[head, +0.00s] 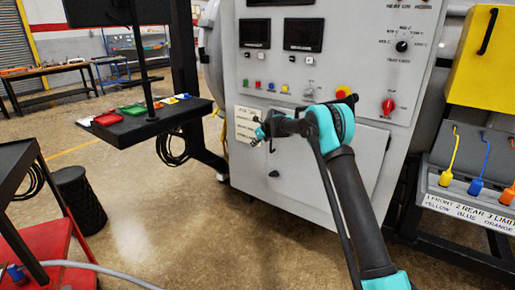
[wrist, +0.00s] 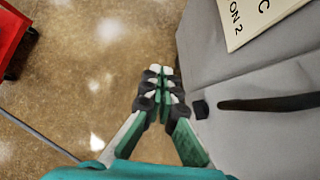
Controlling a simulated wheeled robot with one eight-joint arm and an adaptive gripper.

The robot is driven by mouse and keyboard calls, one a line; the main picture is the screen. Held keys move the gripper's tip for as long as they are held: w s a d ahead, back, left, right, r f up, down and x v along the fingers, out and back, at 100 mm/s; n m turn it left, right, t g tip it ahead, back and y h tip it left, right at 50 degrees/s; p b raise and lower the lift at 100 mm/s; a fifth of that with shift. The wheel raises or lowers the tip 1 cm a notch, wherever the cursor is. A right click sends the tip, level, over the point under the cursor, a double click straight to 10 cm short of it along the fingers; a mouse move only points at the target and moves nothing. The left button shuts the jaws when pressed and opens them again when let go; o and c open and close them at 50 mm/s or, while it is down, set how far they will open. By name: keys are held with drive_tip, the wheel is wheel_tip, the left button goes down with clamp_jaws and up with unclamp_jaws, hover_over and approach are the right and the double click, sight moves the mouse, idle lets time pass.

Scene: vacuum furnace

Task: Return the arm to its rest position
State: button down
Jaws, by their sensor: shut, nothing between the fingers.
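My gripper (head: 257,136) is at the end of my teal and black arm, in front of the grey furnace cabinet (head: 300,196) in the head view. In the wrist view my gripper (wrist: 161,72) has its fingertips together, with nothing between them. It points down past the cabinet's front, over the brown floor. A black handle (wrist: 270,103) on the cabinet lies to its right in the wrist view, apart from the fingers.
A black shelf (head: 150,128) with coloured items stands left of the cabinet. A red cart (head: 50,250) is at the lower left, beside a black bin (head: 80,200). A yellow box (head: 482,60) and a panel with coloured plugs (head: 468,165) are at the right. Open floor lies between.

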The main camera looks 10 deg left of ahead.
drive_tip(key=s+d+r+n+h, duration=0.1)
drive_tip(key=s+d+r+n, duration=0.25)
drive_tip(key=s+d, duration=0.55)
drive_tip(key=s+d+r+n+h, duration=0.1)
drive_tip(key=s+d+r+n, duration=0.1)
drive_tip(key=s+d+n, duration=0.6)
drive_tip(key=s+d+r+n+h, duration=0.1)
drive_tip(key=s+d+r+n, duration=0.15)
drive_tip(key=s+d, duration=0.7)
drive_tip(key=s+d+f+n+h, duration=0.1)
drive_tip(key=s+d+f+n, duration=0.2)
drive_tip(key=s+d, duration=0.3)
drive_tip(key=s+d+f+n+h, duration=0.1)
drive_tip(key=s+d+f+n, duration=0.2)
drive_tip(key=s, duration=1.1)
drive_tip(key=s+d+f+n+h, duration=0.1)
drive_tip(key=s+d+f+n, duration=0.2)
drive_tip(key=s+d+n, duration=0.3)
drive_tip(key=s+d, duration=0.4)
drive_tip(key=s, duration=0.1)
drive_tip(key=shift+d+f, duration=0.2)
drive_tip(key=shift+f, duration=0.2)
drive_tip(key=c, duration=2.2)
unclamp_jaws()
